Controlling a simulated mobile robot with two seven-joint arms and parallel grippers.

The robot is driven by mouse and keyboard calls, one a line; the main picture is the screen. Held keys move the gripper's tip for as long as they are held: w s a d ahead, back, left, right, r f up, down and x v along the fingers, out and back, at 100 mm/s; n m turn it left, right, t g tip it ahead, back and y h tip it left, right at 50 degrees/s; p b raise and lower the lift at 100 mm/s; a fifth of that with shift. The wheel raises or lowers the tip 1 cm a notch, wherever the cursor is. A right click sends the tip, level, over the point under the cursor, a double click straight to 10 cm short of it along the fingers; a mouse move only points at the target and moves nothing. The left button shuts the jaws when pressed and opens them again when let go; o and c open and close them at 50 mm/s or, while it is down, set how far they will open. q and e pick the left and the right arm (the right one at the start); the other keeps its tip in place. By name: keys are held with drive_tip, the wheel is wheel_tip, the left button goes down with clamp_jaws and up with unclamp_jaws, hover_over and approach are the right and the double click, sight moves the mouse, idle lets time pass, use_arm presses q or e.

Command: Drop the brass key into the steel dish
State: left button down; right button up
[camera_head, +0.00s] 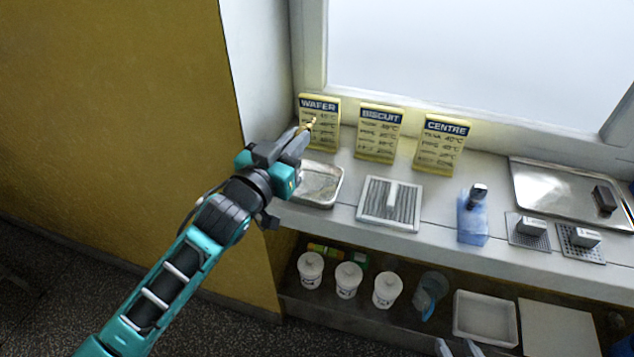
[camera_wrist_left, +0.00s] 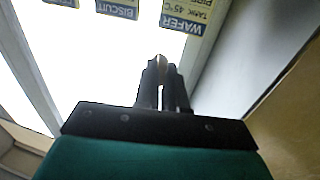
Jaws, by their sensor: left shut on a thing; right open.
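The steel dish (camera_head: 322,190) is a shallow rectangular metal dish near the left end of the shelf, below the WAFER card. My left gripper (camera_head: 301,137) is shut on the brass key (camera_head: 309,124), whose gold tip shows beyond the fingers, in front of the WAFER card and up-left of the dish in the picture. In the left wrist view the key (camera_wrist_left: 161,62) shows as a small pale piece between the fingertips (camera_wrist_left: 164,75); most of it is hidden. My right gripper (camera_head: 457,349) shows only its two fingertips, apart and empty, at the bottom edge.
WAFER (camera_head: 330,110), BISCUIT (camera_head: 379,133) and CENTRE (camera_head: 440,145) cards stand along the back. Right of the dish are a ribbed tray (camera_head: 373,216), a blue holder (camera_head: 472,222) and a large metal tray (camera_head: 555,182). White tubs (camera_head: 348,281) stand on the lower shelf.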

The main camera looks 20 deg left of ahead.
use_arm(q)
wheel_tip(320, 180, down, 5)
drive_tip(key=shift+f+b, duration=0.1)
drive_tip(key=shift+b, duration=0.7)
drive_tip(key=shift+f, duration=0.2)
drive_tip(key=c, duration=1.1)
unclamp_jaws()
drive_tip(key=v, duration=1.3)
drive_tip(key=shift+a+r+b, duration=0.1)
drive_tip(key=shift+b, duration=0.3)
